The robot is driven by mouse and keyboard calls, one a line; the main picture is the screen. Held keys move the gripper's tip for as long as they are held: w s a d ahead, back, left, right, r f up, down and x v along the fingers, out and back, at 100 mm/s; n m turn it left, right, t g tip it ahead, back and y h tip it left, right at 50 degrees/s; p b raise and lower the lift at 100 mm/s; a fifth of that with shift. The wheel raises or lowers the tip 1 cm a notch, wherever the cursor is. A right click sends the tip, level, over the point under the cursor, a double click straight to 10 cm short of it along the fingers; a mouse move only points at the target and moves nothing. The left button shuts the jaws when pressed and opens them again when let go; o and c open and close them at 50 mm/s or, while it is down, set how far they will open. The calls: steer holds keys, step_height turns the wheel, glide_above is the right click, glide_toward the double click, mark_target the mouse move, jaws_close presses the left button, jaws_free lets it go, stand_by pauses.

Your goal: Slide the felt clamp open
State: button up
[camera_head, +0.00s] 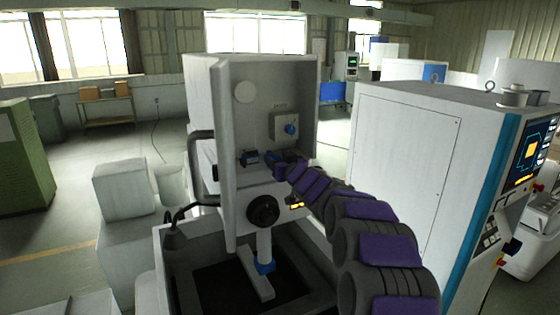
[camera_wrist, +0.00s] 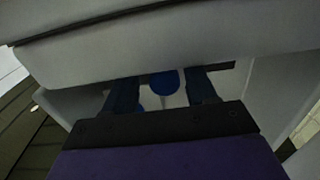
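My gripper (camera_wrist: 163,92) shows in the wrist view with its two dark blue fingers apart. A round blue knob (camera_wrist: 164,80) shows in the gap between them; I cannot tell whether either finger touches it.
The grey machine housing (camera_head: 228,150) has a projecting left wall. A grey box with a blue knob (camera_head: 290,128) is on its back wall. A black round knob (camera_head: 263,211) and a column with a blue collar (camera_head: 265,267) are below. A white cabinet (camera_head: 400,165) stands to the right.

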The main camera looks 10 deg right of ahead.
steer(key=shift+a+f, duration=0.1)
steer(key=shift+a, duration=0.3)
steer(key=b+v, duration=0.3)
steer(key=v, duration=1.4)
steer(key=shift+d+b, duration=0.3)
steer(key=shift+d, duration=0.1)
steer(key=shift+a, duration=0.2)
